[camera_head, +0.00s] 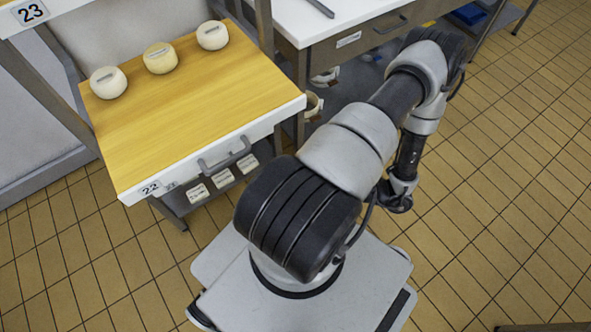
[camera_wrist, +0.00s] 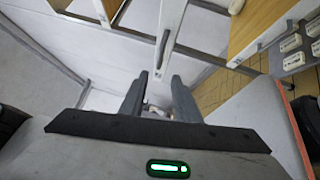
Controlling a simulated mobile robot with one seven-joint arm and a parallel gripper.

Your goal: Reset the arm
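My arm (camera_head: 345,145) is bent and reaches up and back to the right of the table, with its last section hanging down. My gripper (camera_head: 397,203) hangs low over the tiled floor, to the right of my base, and looks small in the head view. In the wrist view my gripper (camera_wrist: 159,76) shows two dark fingers with a clear gap between them. Nothing is visibly held between them.
A wooden-topped table (camera_head: 190,105) marked 22 stands at left with a white-bodied round pot (camera_head: 108,82), a yellowish one (camera_head: 160,58) and another pale one (camera_head: 212,35) along its far side. A grey drawer counter (camera_head: 365,35) stands behind the arm. Tiled floor (camera_head: 500,190) at right is open.

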